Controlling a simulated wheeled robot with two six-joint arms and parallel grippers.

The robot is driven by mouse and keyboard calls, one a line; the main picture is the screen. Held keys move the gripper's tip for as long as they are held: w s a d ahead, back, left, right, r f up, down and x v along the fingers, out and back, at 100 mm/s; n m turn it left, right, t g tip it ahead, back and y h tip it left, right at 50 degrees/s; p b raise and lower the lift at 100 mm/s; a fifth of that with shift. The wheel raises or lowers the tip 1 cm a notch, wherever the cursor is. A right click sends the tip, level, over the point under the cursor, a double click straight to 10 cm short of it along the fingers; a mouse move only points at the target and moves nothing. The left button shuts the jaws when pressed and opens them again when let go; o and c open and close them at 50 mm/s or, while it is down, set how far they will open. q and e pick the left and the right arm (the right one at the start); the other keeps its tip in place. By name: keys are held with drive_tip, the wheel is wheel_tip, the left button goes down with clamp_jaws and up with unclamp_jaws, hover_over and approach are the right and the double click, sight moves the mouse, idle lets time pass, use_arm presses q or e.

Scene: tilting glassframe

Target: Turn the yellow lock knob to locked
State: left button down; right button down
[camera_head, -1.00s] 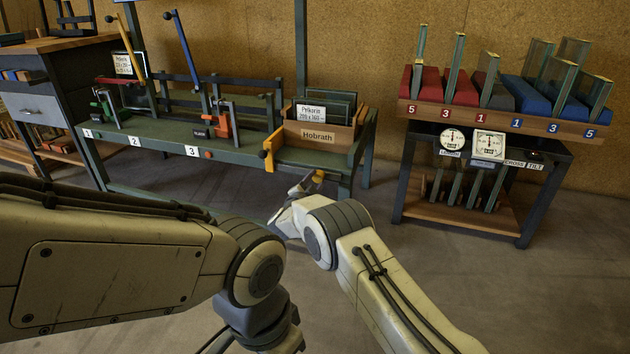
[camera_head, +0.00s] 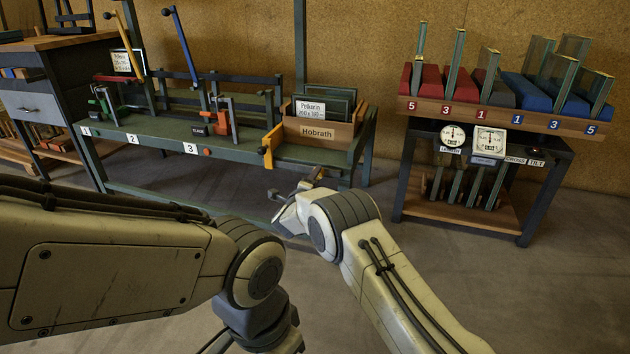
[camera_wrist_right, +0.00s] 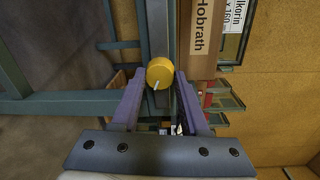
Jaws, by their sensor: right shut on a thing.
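The yellow lock knob (camera_wrist_right: 159,73) sits between the fingertips of my right gripper (camera_wrist_right: 160,84) in the right wrist view. It is round, with a short white mark on its face pointing down and slightly left in that picture. The right gripper is shut on it. In the head view the right gripper (camera_head: 310,180) is at the front of the green bench, below the Hobrath box, and its wrist partly hides it. The knob cannot be made out there. My left arm fills the lower left of the head view; its gripper is out of the picture.
A rack (camera_head: 500,115) of glass panes and gauges stands at right. Open floor lies between them.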

drive_tip(key=shift+f+m, duration=0.15)
drive_tip(key=shift+m, duration=0.45)
drive_tip(key=shift+c, duration=2.1)
unclamp_jaws()
drive_tip(key=shift+s, duration=0.1)
drive_tip(key=p+v, duration=0.4)
drive_tip(key=v, duration=0.6)
drive_tip(key=shift+s+p, duration=0.15)
drive_tip(key=shift+p, duration=0.25)
